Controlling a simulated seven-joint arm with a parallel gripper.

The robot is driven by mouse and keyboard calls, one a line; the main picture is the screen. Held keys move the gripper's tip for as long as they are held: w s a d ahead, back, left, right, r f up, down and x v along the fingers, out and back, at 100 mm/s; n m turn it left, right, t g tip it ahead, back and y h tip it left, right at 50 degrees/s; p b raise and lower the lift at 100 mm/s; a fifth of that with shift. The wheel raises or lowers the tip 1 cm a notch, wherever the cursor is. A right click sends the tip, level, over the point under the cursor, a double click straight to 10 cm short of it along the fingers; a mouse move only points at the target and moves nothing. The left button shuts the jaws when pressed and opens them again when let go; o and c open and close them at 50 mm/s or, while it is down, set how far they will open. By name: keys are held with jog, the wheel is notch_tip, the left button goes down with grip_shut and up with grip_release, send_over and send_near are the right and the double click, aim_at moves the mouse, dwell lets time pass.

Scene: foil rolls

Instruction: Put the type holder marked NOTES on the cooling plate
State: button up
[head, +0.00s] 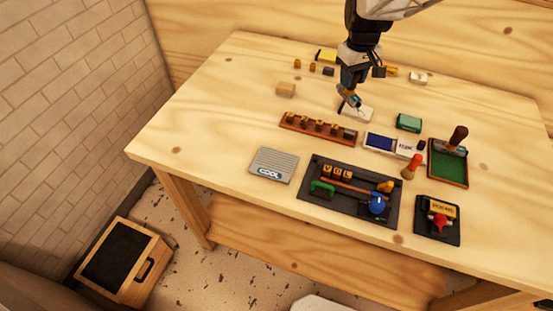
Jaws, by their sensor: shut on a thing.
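The cooling plate (268,172), a grey ribbed plate marked COOL, lies flat and empty near the table's front left. My gripper (350,101) is at the back middle, just over a whitish pad (358,114). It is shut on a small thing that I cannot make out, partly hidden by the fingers. A yellow label plate with dark lettering (442,208) sits on a black stand with a red knob (438,220) at the front right. Its word is too small to read surely. I cannot tell which thing is the holder marked NOTES.
A wooden rack (291,124) with several small blocks stands between gripper and cooling plate. A black tray (343,204) with letter blocks, a green clamp and a blue knob lies right of the plate. A green-lined tray (450,168) with a wooden-handled tool is at right.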

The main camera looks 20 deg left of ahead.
jog(key=s+a+f, duration=0.1)
jog(key=s, duration=1.6)
jog(key=s+a+f, duration=0.1)
jog(key=s+a, duration=0.1)
jog(key=s, duration=1.5)
jog(key=shift+s+f, duration=0.15)
jog(key=shift+f, duration=0.05)
jog(key=shift+a, duration=0.1)
send_over(275, 160)
jog(key=shift+f, duration=0.75)
jog(key=shift+f, duration=0.1)
jog(key=shift+f, duration=1.65)
jog(key=shift+f, duration=0.15)
